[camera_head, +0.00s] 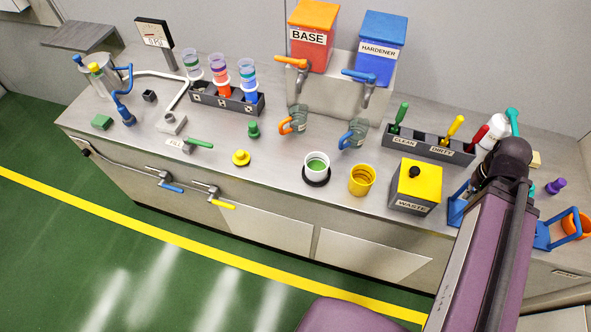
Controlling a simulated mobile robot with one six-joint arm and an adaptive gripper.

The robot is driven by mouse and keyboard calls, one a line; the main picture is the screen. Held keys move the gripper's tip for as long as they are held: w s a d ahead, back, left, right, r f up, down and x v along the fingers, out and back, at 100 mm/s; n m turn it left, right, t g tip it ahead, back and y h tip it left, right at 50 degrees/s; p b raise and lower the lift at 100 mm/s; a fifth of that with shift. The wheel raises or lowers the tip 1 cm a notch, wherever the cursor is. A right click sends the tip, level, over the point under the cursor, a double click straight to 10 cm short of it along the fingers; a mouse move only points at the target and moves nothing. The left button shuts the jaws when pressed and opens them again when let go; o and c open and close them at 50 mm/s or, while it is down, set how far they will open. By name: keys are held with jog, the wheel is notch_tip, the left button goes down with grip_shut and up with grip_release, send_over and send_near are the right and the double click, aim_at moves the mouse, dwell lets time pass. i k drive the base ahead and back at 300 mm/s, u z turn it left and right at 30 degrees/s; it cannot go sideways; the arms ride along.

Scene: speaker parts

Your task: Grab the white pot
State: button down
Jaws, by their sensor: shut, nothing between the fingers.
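The white pot (317,163) stands upright on the bench, right of centre. It has a white rim, a green inside and a dark round base. My gripper (477,186) is a small dark shape at the end of my arm on the right, partly hidden by the arm. It is shut and empty, well to the right of the pot. The yellow cup and the waste box stand between them.
A yellow cup (362,180) stands just right of the pot, then the yellow-lidded waste box (414,189). Blue frames (543,237) stand near my arm. Behind are glass jugs (352,134) and a tool rack (428,148). Left of the pot is a yellow knob (241,158).

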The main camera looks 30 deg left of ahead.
aim_at(316, 164)
jog(key=u, duration=1.35)
jog(key=k, duration=0.95)
jog(key=i, duration=0.65)
